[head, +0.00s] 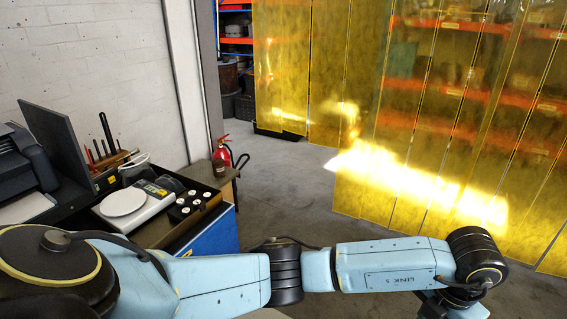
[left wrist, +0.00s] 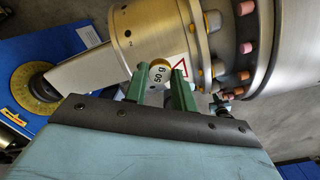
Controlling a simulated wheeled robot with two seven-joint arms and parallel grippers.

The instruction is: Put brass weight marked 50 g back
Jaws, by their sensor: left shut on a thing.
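The brass weight marked 50 g (left wrist: 159,73) shows in the left wrist view, its pale labelled face toward the camera. My left gripper (left wrist: 158,82) has green fingers on either side of it and is shut on it. In the head view my left arm reaches right across the bottom, and the gripper's fingers are not visible. A dark tray (head: 202,213) with several white-topped weights sits at left, beside the scale. My right gripper is not in view.
A scale (head: 146,207) with a round white plate stands on the bench at left, near a monitor (head: 62,138) and a tool rack. A red fire extinguisher (head: 222,152) stands behind. Yellow strip curtains (head: 350,185) hang at right. Large ringed rotor parts (left wrist: 270,45) crowd the wrist view.

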